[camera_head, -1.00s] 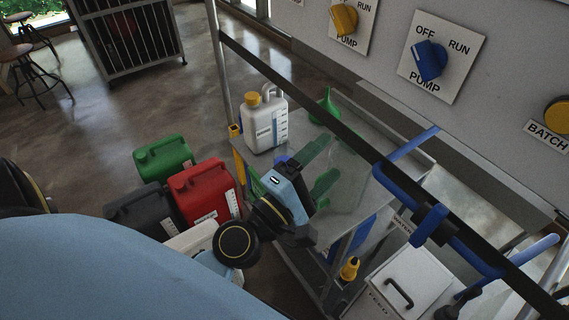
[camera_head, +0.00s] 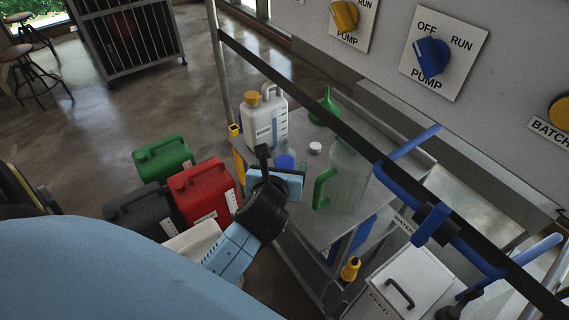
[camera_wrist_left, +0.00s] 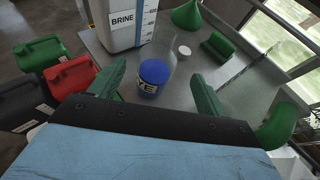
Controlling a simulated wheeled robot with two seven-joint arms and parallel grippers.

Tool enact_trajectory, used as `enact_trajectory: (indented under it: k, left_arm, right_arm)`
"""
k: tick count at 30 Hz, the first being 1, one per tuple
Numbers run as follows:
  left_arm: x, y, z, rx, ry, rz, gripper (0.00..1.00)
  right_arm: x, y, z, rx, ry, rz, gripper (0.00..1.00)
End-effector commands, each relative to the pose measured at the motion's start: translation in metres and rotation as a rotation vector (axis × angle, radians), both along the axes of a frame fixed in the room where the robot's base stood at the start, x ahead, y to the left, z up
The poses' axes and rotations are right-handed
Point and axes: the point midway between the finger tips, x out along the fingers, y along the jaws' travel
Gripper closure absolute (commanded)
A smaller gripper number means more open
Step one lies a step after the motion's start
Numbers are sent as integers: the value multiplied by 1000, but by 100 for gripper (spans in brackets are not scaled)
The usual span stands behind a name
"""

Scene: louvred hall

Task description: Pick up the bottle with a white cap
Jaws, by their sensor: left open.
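A small white cap (camera_head: 315,148) shows on the grey cart top, right of a clear bottle with blue contents (camera_head: 284,162). In the left wrist view the white cap (camera_wrist_left: 184,51) lies just beyond and right of the clear bottle (camera_wrist_left: 153,77), whose label is partly readable. I cannot tell whether the cap sits on a bottle or lies apart. My left gripper (camera_head: 275,184) is over the cart's near edge, and its fingers are hidden there. In the left wrist view the left gripper (camera_wrist_left: 158,76) has its green fingers wide apart, with the blue-filled bottle between them in the picture.
A white BRINE jug with a yellow cap (camera_head: 264,122), a green funnel (camera_head: 324,110) and a clear pitcher (camera_head: 350,180) stand on the cart. Red (camera_head: 203,190), green (camera_head: 163,158) and black cans stand on the floor at left. A dark rail crosses above the cart.

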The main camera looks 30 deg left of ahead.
Motion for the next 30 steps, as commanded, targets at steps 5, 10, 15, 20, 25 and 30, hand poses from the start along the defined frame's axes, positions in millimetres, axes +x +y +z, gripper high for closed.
enact_trajectory:
  k: [5,10,15,20,25,30]
  left_arm:
    - [21,9,-10,2,-1,-1,24]
    - [29,13,-15,2,-1,-1,24]
    - [49,24,-28,4,-3,0,24]
    - [64,30,-34,2,-1,-2,24]
    - [66,31,-35,2,-1,-2,24]
    - [66,31,-34,2,-1,-2,33]
  right_arm:
    - [0,1,-3,1,0,0,100]
    - [0,1,-5,1,-1,0,100]
    - [0,1,-11,1,-1,0,100]
    - [0,1,-13,1,-1,1,100]
    - [0,1,-13,1,-1,1,100]
    - [0,0,-13,-1,-1,2,100]
